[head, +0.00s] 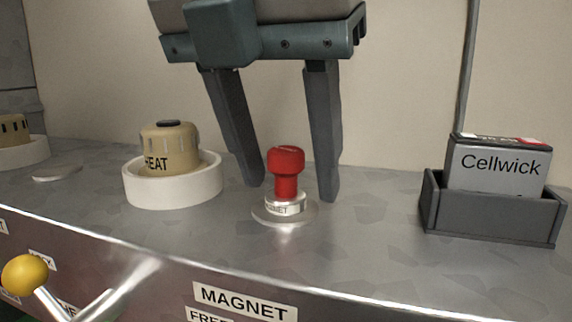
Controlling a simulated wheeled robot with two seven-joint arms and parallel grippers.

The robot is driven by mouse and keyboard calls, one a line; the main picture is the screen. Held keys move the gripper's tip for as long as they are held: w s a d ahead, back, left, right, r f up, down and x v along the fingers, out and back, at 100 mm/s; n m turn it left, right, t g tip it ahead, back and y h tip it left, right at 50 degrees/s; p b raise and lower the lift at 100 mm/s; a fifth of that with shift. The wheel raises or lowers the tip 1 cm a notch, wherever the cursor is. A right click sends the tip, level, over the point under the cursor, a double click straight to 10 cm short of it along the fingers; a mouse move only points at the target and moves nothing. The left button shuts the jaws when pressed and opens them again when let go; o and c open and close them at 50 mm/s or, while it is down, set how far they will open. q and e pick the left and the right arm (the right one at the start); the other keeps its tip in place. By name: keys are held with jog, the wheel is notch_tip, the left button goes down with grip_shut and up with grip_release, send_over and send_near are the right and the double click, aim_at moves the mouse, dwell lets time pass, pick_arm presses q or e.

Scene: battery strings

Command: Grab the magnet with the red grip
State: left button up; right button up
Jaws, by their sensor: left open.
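The magnet (286,207) is a short silver cylinder with a label around it. Its red grip (286,168) rises from the top, and it stands upright on a pale round disc on the metal counter. My left gripper (292,192) comes down from above, open, with one dark finger on each side of the red grip. A gap shows between the grip and each finger in the head view. How the fingers and the grip line up in depth is hard to tell. My right gripper is not in view.
A tan "HEAT" knob (169,150) sits in a white ring (173,188) to the left. A grey "Cellwick" battery (499,168) stands in a dark holder (492,219) at right. A yellow-balled lever (25,275) sticks out at the front left. A wall (400,80) stands behind.

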aim_at(292, 146)
pick_arm(q)
jog(key=shift+c, duration=0.2)
grip_shut()
jog(key=shift+r, duration=0.1)
jog(key=shift+r+b, duration=0.65)
jog(key=shift+r, duration=0.1)
notch_tip(292, 146, up, 2)
jog(key=shift+b, duration=0.45)
jog(key=s+d+r+b, duration=0.2)
jog(key=s+d+r, duration=0.2)
jog(key=d+r, duration=0.3)
jog(key=shift+d+r+b, duration=0.2)
jog(key=shift+d+b, duration=0.15)
jog(key=shift+d, duration=1.7)
jog(key=shift+a, duration=0.1)
